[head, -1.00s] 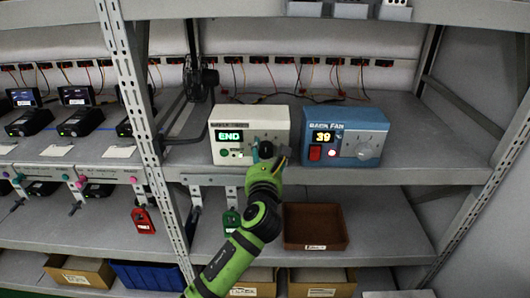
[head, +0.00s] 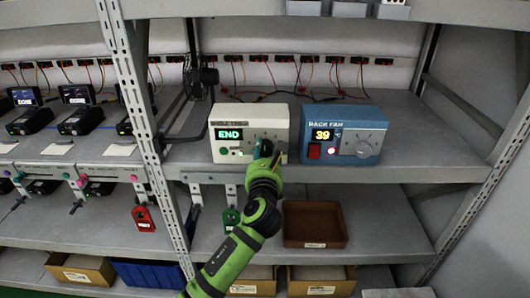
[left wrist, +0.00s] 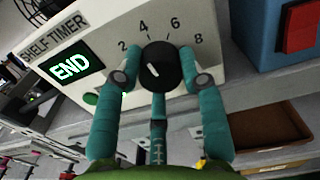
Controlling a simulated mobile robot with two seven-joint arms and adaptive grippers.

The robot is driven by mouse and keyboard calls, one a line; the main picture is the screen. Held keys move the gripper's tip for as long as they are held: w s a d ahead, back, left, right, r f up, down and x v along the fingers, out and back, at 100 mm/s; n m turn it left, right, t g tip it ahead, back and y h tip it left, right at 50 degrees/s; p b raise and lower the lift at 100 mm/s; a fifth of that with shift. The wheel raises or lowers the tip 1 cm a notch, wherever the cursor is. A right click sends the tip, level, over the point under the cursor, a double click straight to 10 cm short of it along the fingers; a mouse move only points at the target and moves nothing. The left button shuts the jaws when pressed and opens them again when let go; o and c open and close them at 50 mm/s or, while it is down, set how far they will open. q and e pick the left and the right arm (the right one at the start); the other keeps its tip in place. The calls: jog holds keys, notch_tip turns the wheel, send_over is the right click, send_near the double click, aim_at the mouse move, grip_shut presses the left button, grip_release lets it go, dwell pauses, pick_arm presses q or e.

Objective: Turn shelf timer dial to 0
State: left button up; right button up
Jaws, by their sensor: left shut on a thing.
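The shelf timer (head: 226,115) is a cream box on the middle shelf, with a lit display reading END. In the left wrist view its face (left wrist: 112,32) shows the numbers 2, 4, 6 and 8 around a black dial (left wrist: 161,62). My right gripper is out of view.
A blue rack fan box (head: 372,122) reading 39 stands close to the timer's right. A brown tray (head: 314,241) sits on the shelf below. A perforated upright (head: 160,170) stands left of the timer. A green tag (head: 231,220) hangs below the shelf edge.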

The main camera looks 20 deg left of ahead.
pick_arm(q)
jog(key=n, duration=0.3)
jog(key=shift+f, duration=0.3)
jog(key=n, duration=0.4)
jog(key=shift+d+f+n, duration=0.1)
jog(key=shift+n, duration=0.2)
jog(key=n+b, duration=0.1)
jog(key=n, duration=0.3)
jog(key=shift+n+b, duration=0.4)
jog(key=shift+n, duration=1.6)
jog(key=o, duration=1.1)
jog(key=shift+o, duration=0.2)
jog(key=shift+w+d+r, duration=0.1)
jog(key=shift+r, duration=0.15)
